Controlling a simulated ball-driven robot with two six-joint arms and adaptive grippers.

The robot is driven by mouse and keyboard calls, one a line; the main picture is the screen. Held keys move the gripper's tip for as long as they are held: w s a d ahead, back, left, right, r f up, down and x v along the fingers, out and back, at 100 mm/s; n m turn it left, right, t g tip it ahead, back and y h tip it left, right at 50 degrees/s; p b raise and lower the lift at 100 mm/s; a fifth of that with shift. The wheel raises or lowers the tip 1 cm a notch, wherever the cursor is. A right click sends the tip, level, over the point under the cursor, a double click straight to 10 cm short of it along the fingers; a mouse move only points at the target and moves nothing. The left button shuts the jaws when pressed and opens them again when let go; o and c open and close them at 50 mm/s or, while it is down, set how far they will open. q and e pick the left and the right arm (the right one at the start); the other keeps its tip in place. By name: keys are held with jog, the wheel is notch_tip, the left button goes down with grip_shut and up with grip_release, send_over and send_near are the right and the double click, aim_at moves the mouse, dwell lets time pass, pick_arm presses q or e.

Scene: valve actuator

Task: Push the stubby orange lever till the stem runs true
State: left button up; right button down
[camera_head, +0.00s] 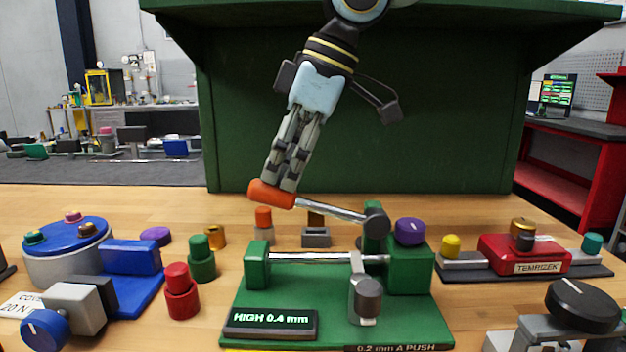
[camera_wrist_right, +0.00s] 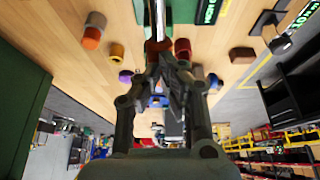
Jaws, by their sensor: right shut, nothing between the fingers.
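The stubby orange lever (camera_head: 271,194) shows in the head view as a thick orange grip on a silver rod, running down right to a dark pivot (camera_head: 376,222) on the green fixture. My right gripper (camera_head: 281,186) comes down from above, shut and empty, its fingertips at the grip's upper side; I cannot tell if they touch. In the wrist view the right gripper (camera_wrist_right: 160,48) points along the silver rod. The silver stem (camera_head: 320,258) lies across between green blocks. The display (camera_head: 270,320) reads "HIGH 0.4 mm". My left gripper is out of view.
A purple knob (camera_head: 410,231) tops the right green block, and a grey knob (camera_head: 367,297) stands in front. Red cylinders (camera_head: 181,290) and a blue fixture (camera_head: 130,257) are at left. A red "TEMRIZEK" block (camera_head: 524,255) is at right. A green panel (camera_head: 430,110) stands behind.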

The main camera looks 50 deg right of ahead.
aim_at(279, 198)
jog(key=shift+w+a+f+b, duration=0.15)
jog(key=shift+w+f+b, duration=0.05)
jog(key=shift+f+b, duration=0.4)
jog(key=shift+f, duration=0.25)
jog(key=shift+w+a+f+b, duration=0.1)
jog(key=shift+f+b, duration=0.35)
jog(key=shift+f, duration=0.35)
dwell(0.5)
jog(key=shift+f+b, duration=0.4)
jog(key=shift+b, duration=0.1)
jog(key=r+p, duration=0.3)
jog(key=p, duration=0.1)
jog(key=r+p, duration=0.2)
jog(key=shift+s+d+r, duration=0.25)
jog(key=shift+s+r, duration=0.05)
jog(key=shift+w+a+p+v, duration=0.1)
jog(key=shift+w+p+v, duration=0.05)
jog(key=shift+p+v, duration=0.95)
jog(key=shift+w+a+p+v, duration=0.15)
jog(key=shift+p+v, duration=0.65)
jog(key=shift+p, duration=0.55)
